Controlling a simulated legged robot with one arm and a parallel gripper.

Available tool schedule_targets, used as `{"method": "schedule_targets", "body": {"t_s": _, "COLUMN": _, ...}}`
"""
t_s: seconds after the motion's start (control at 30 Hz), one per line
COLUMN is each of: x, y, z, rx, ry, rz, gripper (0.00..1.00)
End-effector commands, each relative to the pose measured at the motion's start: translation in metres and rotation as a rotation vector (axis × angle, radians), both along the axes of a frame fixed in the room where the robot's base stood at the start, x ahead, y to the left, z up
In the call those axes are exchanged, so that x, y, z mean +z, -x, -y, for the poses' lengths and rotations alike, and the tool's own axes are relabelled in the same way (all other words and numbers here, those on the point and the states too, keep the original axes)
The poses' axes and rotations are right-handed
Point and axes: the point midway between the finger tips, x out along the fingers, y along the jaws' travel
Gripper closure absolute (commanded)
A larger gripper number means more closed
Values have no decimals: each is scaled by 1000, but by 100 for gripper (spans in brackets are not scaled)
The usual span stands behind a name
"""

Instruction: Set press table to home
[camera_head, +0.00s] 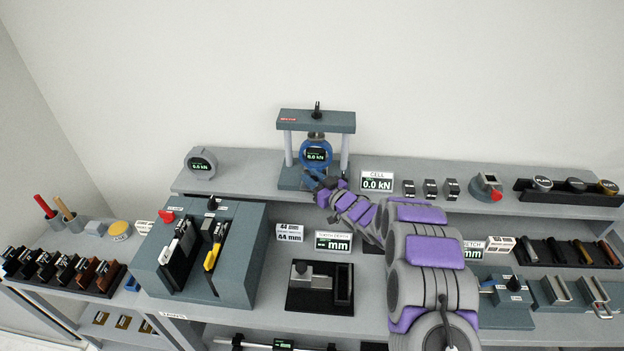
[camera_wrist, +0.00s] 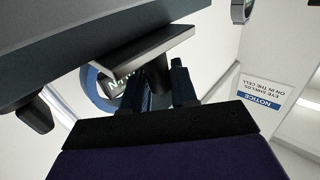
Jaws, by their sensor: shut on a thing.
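The press (camera_head: 316,123) stands on the upper shelf, with a grey crossbeam, two pale columns and a base. A blue round gauge (camera_head: 316,153) inside it reads 0.0 kN. My gripper (camera_head: 318,182) is at the front of the press, just below the gauge, and my arm hides part of the base. In the wrist view the picture is upside down; my gripper's dark fingers (camera_wrist: 166,88) are close around a dark part beside a flat grey plate (camera_wrist: 135,52) of the press. Which part it is stays unclear. The gauge's blue ring (camera_wrist: 96,92) shows behind the plate.
A round grey gauge (camera_head: 201,163) stands left of the press. A 0.0 kN cell display (camera_head: 377,183) and small dark blocks stand to its right. The lower bench holds a large grey fixture (camera_head: 200,255) and a black tray (camera_head: 320,288). The wall above is clear.

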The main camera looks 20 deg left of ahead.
Motion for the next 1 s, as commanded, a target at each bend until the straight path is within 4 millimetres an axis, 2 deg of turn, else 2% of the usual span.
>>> {"method": "schedule_targets", "body": {"t_s": 0.2, "x": 4, "y": -6, "z": 3, "rx": -13, "ry": -6, "rz": 6, "gripper": 100}}
{"method": "schedule_targets", "body": {"t_s": 0.23, "x": 4, "y": -6, "z": 3, "rx": -13, "ry": -6, "rz": 6, "gripper": 71}}
{"method": "schedule_targets", "body": {"t_s": 0.4, "x": 3, "y": -4, "z": 1, "rx": -11, "ry": -4, "rz": 5, "gripper": 54}}
{"method": "schedule_targets", "body": {"t_s": 0.77, "x": 2, "y": 2, "z": 6, "rx": -7, "ry": -1, "rz": 3, "gripper": 54}}
{"method": "schedule_targets", "body": {"t_s": 1.0, "x": 3, "y": 20, "z": 36, "rx": -9, "ry": -2, "rz": 0, "gripper": 54}}
